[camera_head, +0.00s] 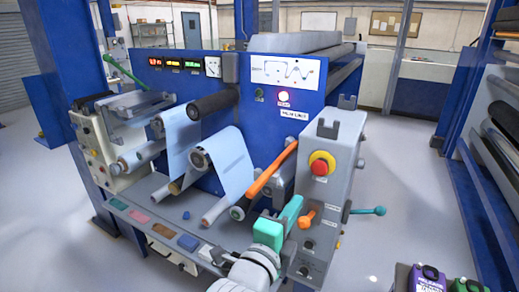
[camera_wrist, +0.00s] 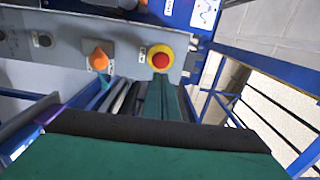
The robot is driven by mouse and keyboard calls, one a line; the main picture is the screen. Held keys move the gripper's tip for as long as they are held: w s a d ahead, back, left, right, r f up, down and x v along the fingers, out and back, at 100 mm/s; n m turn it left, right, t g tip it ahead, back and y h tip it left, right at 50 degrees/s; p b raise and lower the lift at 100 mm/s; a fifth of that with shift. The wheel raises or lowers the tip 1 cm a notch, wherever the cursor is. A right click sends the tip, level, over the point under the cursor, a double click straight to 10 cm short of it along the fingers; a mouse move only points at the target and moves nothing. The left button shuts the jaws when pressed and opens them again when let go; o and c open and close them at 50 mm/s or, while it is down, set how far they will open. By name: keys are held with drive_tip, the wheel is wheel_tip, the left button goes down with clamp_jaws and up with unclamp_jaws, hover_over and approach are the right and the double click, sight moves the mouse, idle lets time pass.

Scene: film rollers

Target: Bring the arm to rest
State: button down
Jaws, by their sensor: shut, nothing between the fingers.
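My arm enters the head view at the bottom centre. Its teal gripper (camera_head: 292,208) is in front of the grey control box (camera_head: 338,150), left of the orange knob (camera_head: 307,217). In the wrist view my gripper (camera_wrist: 161,84) points toward the panel, with its fingers together and nothing visible between them. The red stop button on its yellow ring (camera_head: 321,164) is on the control box above the knob. In the wrist view the stop button (camera_wrist: 160,58) shows just beyond the fingertips, and the orange knob (camera_wrist: 98,60) is to its left. I cannot tell whether the fingers touch anything.
The blue film machine (camera_head: 230,90) carries several rollers and pale blue film (camera_head: 232,165). An orange roller (camera_head: 268,168) is close behind my gripper. A teal-knobbed lever (camera_head: 378,211) sticks out right of the control box.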

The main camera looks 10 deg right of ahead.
drive_tip(key=s+a+f+n+y, duration=0.25)
drive_tip(key=f+n, duration=0.35)
drive_tip(key=f, duration=0.3)
drive_tip(key=s+a+f+n+t+y, duration=0.1)
drive_tip(key=s+a+f+n+y, duration=0.25)
drive_tip(key=f, duration=0.55)
drive_tip(key=s+a+f+n+y, duration=0.1)
drive_tip(key=s+a+f+n, duration=0.25)
drive_tip(key=f+n, duration=0.45)
drive_tip(key=s+a+f+n+y, duration=0.1)
drive_tip(key=s+f+n, duration=0.2)
drive_tip(key=s, duration=1)
drive_tip(key=s+a+f+n+y, duration=0.2)
drive_tip(key=s+f+n, duration=0.2)
drive_tip(key=s, duration=0.9)
wheel_tip(320, 180, down, 2)
drive_tip(key=shift+a+f+g, duration=0.15)
drive_tip(key=shift+f+g, duration=0.05)
drive_tip(key=shift+g, duration=0.1)
